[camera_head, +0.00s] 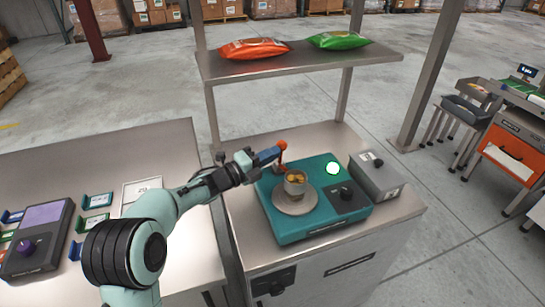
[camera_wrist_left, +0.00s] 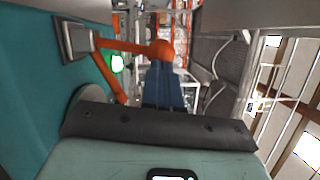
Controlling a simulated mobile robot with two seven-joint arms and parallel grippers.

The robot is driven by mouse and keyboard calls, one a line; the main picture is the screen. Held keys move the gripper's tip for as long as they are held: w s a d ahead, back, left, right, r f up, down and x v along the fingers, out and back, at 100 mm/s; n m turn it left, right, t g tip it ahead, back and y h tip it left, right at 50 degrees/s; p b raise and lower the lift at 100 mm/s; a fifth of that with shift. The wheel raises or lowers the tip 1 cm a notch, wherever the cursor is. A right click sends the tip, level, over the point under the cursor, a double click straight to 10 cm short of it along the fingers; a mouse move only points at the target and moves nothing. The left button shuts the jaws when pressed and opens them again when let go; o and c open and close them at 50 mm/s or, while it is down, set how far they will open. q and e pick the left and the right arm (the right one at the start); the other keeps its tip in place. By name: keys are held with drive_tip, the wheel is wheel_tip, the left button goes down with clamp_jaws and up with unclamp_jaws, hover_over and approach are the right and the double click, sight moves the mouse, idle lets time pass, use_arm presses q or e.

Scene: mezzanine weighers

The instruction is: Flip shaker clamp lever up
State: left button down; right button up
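The shaker (camera_head: 310,227) is a teal box on the grey counter. Its orange clamp lever (camera_head: 282,146) rises from the back left corner and looks upright. In the left wrist view the lever's ball end (camera_wrist_left: 160,50) stands out from the grey bracket (camera_wrist_left: 75,40), away from the teal surface. My left gripper (camera_head: 270,155) reaches in from the left, its blue fingers (camera_wrist_left: 163,82) together with tips right at the ball. Whether they touch it I cannot tell. A cup (camera_head: 295,184) with brownish contents stands on the shaker's round plate (camera_head: 297,204). My right gripper is out of view.
A lit green dome (camera_head: 333,168) and a black knob (camera_head: 347,193) are on the shaker. A grey control box (camera_head: 375,179) stands to its right. Above and behind is a shelf (camera_head: 300,62) with an orange bag (camera_head: 253,48) and a green bag (camera_head: 338,40).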

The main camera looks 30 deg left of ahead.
use_arm(q)
drive_tip(key=w+a+n+g+p, duration=0.2)
drive_tip(key=w+a+n+p, duration=0.2)
drive_tip(key=p, duration=0.5)
drive_tip(key=shift+a+r+n, duration=0.3)
drive_tip(key=shift+a+n, duration=0.05)
drive_tip(key=shift+n, duration=0.85)
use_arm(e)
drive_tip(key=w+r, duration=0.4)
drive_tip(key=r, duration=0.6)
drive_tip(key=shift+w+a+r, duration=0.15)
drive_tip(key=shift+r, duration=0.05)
use_arm(q)
drive_tip(key=shift+w+a+f, duration=0.1)
drive_tip(key=shift+w, duration=0.05)
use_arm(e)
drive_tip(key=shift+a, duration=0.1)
